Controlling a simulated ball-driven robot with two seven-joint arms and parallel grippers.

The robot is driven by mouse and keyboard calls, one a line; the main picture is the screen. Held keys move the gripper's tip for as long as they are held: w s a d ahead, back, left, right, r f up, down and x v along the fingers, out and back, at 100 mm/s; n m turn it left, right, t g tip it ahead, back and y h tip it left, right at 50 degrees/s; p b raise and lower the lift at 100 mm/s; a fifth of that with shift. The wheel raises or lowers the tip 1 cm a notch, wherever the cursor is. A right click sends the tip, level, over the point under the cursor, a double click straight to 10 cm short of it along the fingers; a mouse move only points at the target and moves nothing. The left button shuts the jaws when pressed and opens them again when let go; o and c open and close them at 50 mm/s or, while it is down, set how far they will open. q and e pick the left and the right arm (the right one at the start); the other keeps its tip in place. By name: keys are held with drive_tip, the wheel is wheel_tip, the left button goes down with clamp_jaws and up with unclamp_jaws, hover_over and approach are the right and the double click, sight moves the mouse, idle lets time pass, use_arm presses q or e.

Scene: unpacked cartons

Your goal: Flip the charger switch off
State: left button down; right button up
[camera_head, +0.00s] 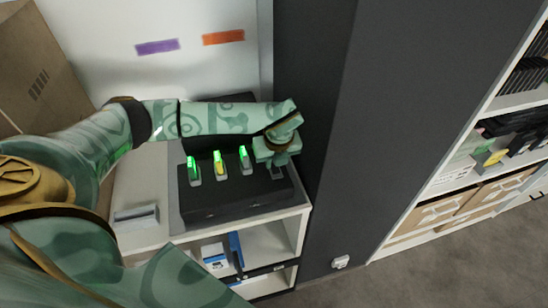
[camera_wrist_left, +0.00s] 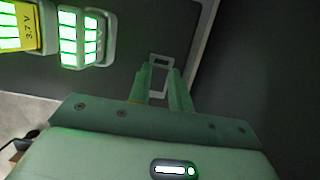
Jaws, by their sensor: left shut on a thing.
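The black charger (camera_head: 230,205) sits on a white shelf unit, with several lit batteries standing in it: green ones (camera_head: 194,172) and a yellow one (camera_head: 219,164). My left gripper (camera_head: 278,162) reaches over its right end. In the left wrist view, the two fingers of my left gripper (camera_wrist_left: 160,88) point at a pale-outlined rectangular spot (camera_wrist_left: 161,59) on the charger's dark face. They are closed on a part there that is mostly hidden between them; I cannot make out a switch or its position. A green-lit battery (camera_wrist_left: 82,38) stands beside the fingers, apart from them. My right gripper is out of view.
A dark grey pillar (camera_head: 345,130) stands close to the right of the charger and my gripper. A grey object (camera_head: 136,218) lies on the shelf unit's top at left. A cardboard carton (camera_head: 40,70) is at the upper left. Open floor (camera_head: 430,260) is at the lower right.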

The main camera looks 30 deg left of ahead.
use_arm(q)
drive_tip(key=c, duration=1.3)
unclamp_jaws()
drive_tip(key=shift+r, duration=0.1)
drive_tip(key=p+v, duration=0.2)
drive_tip(key=v, duration=1.4)
